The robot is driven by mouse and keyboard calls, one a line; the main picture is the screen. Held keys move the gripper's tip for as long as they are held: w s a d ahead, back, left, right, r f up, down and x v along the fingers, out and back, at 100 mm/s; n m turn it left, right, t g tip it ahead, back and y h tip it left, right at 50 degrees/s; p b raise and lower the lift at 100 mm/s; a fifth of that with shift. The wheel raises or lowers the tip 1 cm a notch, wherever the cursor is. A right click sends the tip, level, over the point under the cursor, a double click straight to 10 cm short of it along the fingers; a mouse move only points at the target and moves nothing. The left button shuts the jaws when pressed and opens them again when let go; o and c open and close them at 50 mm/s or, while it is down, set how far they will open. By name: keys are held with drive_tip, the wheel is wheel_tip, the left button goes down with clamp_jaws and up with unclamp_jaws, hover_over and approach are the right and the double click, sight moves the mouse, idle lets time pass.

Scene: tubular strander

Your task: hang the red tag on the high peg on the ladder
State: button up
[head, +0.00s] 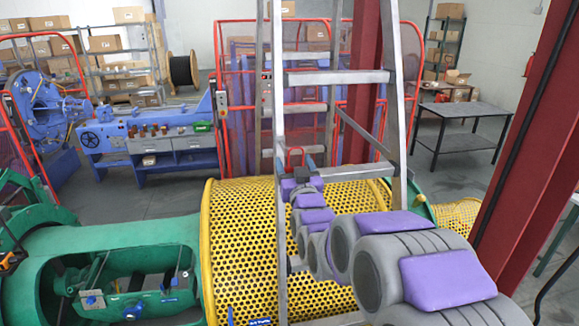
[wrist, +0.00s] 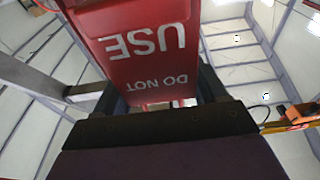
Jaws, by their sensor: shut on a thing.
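The red tag (wrist: 140,45) fills the upper middle of the wrist view, with "DO NOT USE" upside down on its face. My gripper (wrist: 160,100) is shut on its lower end, between dark fingers. In the head view my gripper (head: 303,174) is at the far end of my arm, in front of the ladder (head: 336,78). A small red outline (head: 295,155) shows just above the gripper there, probably part of the tag. The ladder stands upright with metal rails and flat rungs. I cannot make out the high peg on it.
A yellow perforated drum (head: 238,250) lies below the ladder, joined to green machinery (head: 120,240) at left. Red columns stand behind the ladder (head: 363,80) and at right (head: 525,130). A dark table (head: 460,125) is at back right. Red mesh fencing (head: 235,110) stands behind.

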drive_tip(key=shift+s+a+r+b, duration=0.1)
drive_tip(key=shift+a+b, duration=0.75)
drive_tip(key=shift+a, duration=0.3)
idle(1.3)
drive_tip(key=shift+d, duration=0.15)
drive_tip(key=shift+a, duration=0.35)
idle(0.6)
